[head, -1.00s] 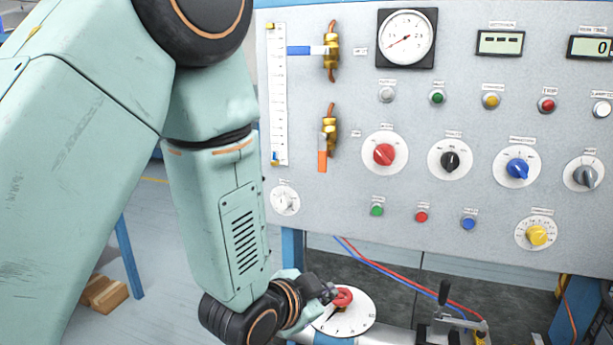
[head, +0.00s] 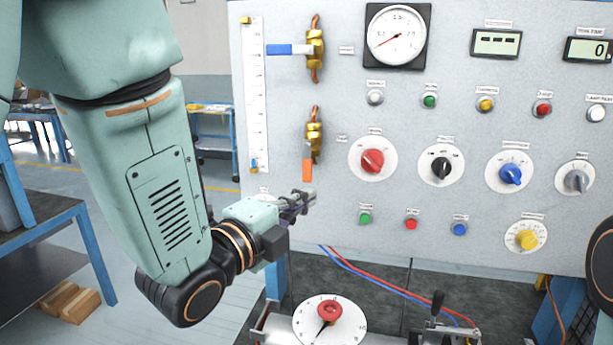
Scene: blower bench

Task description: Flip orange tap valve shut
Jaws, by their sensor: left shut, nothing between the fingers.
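The orange tap valve has a brass body (head: 314,142) on the left part of the grey panel. Its orange handle (head: 306,170) hangs straight down, in line with the copper pipe. My left gripper (head: 300,203) is shut and empty, just below the lower end of the orange handle. Whether the fingertips touch the handle or the panel cannot be told. A second brass valve above has a blue handle (head: 290,49) that points left, level. My right gripper is not in view.
A white scale strip (head: 255,95) runs left of the valves. A red knob (head: 373,161) and more knobs and buttons sit to the right. Below are a white dial with a red knob (head: 329,312), red and blue hoses, and a clamp lever (head: 437,303).

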